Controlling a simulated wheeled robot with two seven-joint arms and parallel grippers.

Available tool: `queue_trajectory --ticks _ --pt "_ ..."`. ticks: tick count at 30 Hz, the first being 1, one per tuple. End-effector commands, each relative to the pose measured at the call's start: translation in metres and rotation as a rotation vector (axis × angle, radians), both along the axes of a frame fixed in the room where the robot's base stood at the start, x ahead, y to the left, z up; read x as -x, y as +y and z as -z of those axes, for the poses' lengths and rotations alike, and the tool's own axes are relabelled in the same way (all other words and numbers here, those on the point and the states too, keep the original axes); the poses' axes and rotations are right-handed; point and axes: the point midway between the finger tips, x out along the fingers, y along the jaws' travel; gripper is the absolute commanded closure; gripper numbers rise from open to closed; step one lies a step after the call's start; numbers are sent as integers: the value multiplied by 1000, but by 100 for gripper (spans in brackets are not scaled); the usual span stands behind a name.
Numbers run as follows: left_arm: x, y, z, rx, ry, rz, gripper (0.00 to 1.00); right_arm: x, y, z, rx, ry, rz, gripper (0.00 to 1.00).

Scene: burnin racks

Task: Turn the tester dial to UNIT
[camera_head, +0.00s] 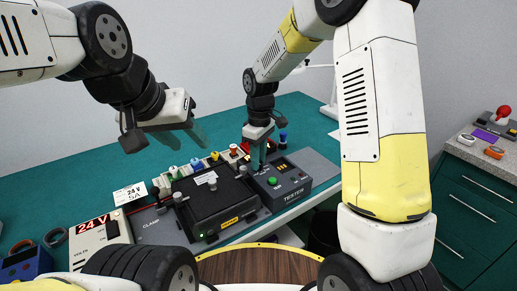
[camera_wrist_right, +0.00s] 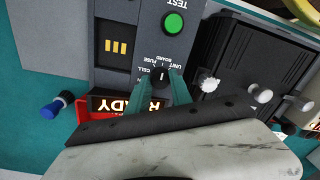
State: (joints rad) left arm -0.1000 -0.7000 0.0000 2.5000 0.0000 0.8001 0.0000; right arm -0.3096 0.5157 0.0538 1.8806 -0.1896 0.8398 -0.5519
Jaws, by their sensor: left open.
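The grey tester (camera_head: 284,183) stands on the teal bench with a green TEST button (camera_head: 272,181). Its black dial (camera_wrist_right: 159,76) shows in the right wrist view, with UNIT, FUSE, BOARD and CELL marked around it. My right gripper (camera_wrist_right: 158,84) has its two teal fingers on either side of the dial; I cannot tell whether they press on it. Its pointer setting is too small to read surely. In the head view my right gripper (camera_head: 258,153) is over the tester and hides the dial. My left gripper (camera_head: 188,122) is open and empty above the back of the bench.
A black clamp fixture (camera_head: 215,200) stands close left of the tester. Several coloured-capped items stand behind it. A red READY display (camera_wrist_right: 125,105) is beside the dial, partly covered by my gripper. A 24 V supply (camera_head: 100,232) is at the left.

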Motion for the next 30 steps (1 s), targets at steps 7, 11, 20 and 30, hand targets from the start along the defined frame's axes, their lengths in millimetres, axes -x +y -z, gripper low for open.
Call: queue_trajectory --ticks 7,11,20,30 --pt "0 0 0 0 0 0 54 0 0 0 0 -1 5 100" --pt "0 0 0 0 0 0 54 0 0 0 0 -1 31 100" --pt "0 0 0 0 0 0 54 0 0 0 0 0 203 100" --pt "0 0 0 0 0 0 54 1 0 0 0 0 474 100"
